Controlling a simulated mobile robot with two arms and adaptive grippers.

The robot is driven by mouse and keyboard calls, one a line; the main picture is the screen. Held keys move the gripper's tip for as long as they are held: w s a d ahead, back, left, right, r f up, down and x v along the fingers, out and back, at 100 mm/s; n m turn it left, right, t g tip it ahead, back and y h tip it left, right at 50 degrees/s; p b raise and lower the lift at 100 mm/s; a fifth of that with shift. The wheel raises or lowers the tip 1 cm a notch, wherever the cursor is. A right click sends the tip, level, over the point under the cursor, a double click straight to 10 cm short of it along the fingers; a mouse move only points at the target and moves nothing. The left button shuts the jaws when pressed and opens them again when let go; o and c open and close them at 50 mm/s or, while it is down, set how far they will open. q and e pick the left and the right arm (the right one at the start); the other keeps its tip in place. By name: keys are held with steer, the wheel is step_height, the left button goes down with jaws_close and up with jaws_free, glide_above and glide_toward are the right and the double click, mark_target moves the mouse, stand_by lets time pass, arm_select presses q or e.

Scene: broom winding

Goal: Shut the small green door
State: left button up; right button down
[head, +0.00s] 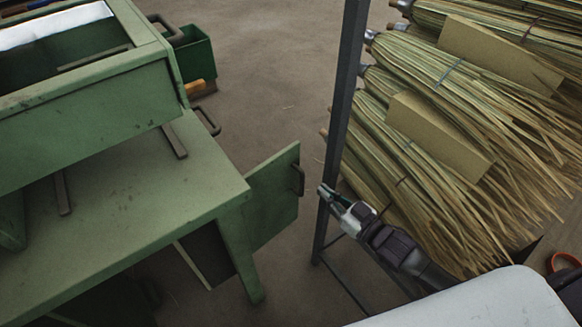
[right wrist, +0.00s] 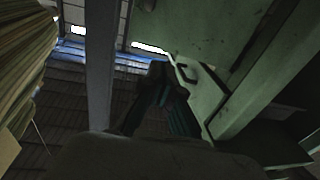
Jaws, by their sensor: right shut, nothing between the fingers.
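The small green door (head: 275,196) stands ajar, swung out to the right of the green bench's front leg. Its dark handle (head: 298,180) is near its right edge. My right gripper (head: 324,190) is just right of the handle, beside the dark metal post, with its fingers closed and empty. A small gap seems to lie between the fingertips and the handle; whether they touch is hard to tell. In the right wrist view, the gripper's dark fingers (right wrist: 158,80) meet in front of green panelling, which is dim. My left gripper is not in view.
A dark metal rack post (head: 340,110) rises close to my right gripper. Stacked brooms (head: 450,120) fill the right side. The green bench (head: 150,190) takes up the left. Floor between bench and rack is clear, and a green bin (head: 197,58) stands behind.

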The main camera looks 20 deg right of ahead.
mark_target(284, 158)
steer(key=b+x, duration=0.1)
steer(key=x, duration=1.1)
steer(key=shift+w+f, duration=0.1)
steer(key=shift+w, duration=0.15)
steer(key=shift+w+a, duration=0.25)
steer(key=shift+w, duration=0.15)
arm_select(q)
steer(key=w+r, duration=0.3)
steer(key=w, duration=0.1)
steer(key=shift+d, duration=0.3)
arm_select(e)
steer(key=shift+w, duration=0.1)
